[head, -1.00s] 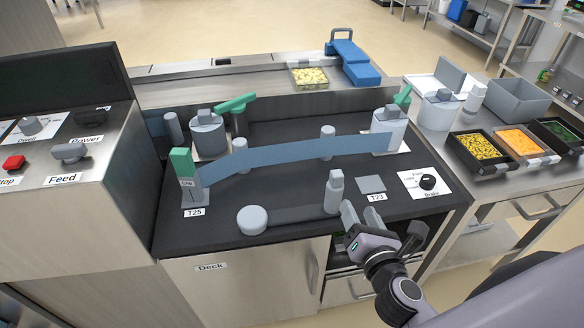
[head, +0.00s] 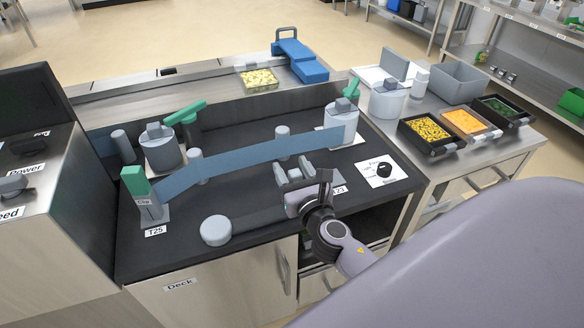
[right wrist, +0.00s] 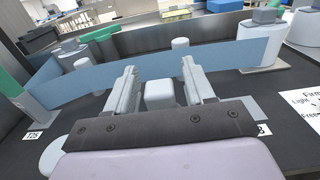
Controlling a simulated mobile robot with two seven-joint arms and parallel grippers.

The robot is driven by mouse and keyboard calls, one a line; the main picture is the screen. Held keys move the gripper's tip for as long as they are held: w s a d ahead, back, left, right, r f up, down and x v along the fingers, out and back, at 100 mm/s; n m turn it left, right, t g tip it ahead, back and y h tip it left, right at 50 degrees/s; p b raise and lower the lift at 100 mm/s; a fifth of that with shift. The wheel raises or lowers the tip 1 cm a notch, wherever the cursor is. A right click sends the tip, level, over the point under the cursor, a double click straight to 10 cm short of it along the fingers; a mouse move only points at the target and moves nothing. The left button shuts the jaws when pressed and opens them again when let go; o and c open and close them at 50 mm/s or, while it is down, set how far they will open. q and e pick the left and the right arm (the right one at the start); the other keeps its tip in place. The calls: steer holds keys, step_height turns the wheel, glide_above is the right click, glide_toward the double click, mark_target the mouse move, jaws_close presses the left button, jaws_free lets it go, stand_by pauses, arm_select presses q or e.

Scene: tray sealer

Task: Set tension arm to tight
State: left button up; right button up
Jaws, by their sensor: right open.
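The tension arm lies on the black deck as a dark bar from a round grey pivot disc (head: 215,230) to an upright grey post. In the head view my right gripper (head: 292,174) covers the post. The right wrist view shows the post's pale block-like top (right wrist: 160,95) between the two fingers of my right gripper (right wrist: 160,76). The fingers are open, with a gap visible on each side of the post. The grey pad and its label beside the gripper are mostly hidden by it. My left gripper is not in view.
A blue film band (head: 245,158) runs behind the gripper, between the green-topped clip (head: 135,182) and the right spool (head: 341,125). A guide post (head: 282,138) stands behind it. A brake knob (head: 384,170) is to the right. The deck's front left is clear.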

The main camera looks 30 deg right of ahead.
steer(key=shift+w, duration=0.15)
jaws_close()
steer(key=shift+w, duration=0.1)
